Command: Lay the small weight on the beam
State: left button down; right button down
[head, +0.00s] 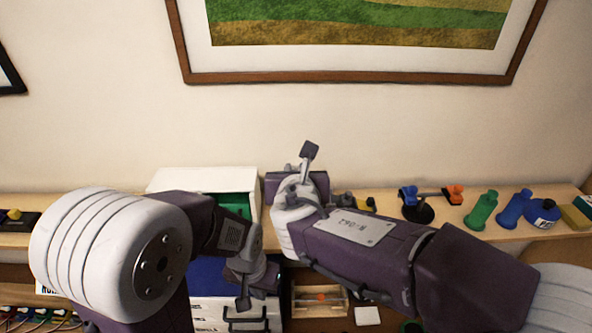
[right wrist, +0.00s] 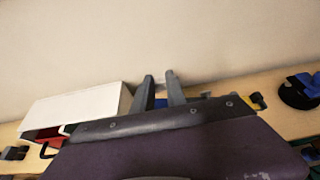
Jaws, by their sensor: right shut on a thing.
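My right gripper (head: 307,158) is raised above the back of the shelf, in front of the wall. Its two fingers also show in the right wrist view (right wrist: 161,88), close together. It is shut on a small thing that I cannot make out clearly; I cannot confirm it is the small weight. A stand with a thin bar (head: 430,194), perhaps the beam, has a blue end, an orange end and a round black base. It is on the shelf to the right of my right gripper, apart from it. My left gripper (head: 248,288) hangs low, empty as far as I see; its opening is unclear.
A white box (head: 204,179) with a green inside stands left of my right gripper. A wooden tray (head: 320,300) is below.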

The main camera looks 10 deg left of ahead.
jog(key=shift+w+a+f+b, duration=0.1)
jog(key=shift+w+f+b, duration=0.1)
jog(key=shift+f, duration=0.25)
jog(key=shift+w+f+b, duration=0.1)
jog(key=shift+f+b, duration=0.1)
jog(key=shift+f, duration=0.2)
jog(key=shift+f+b, duration=0.35)
jog(key=shift+f, duration=0.05)
jog(key=shift+s+f+b, duration=0.3)
jog(key=shift+f+b, duration=0.6)
jog(key=shift+f, duration=0.05)
jog(key=c, duration=1.3)
grip_release()
jog(key=shift+d, duration=0.2)
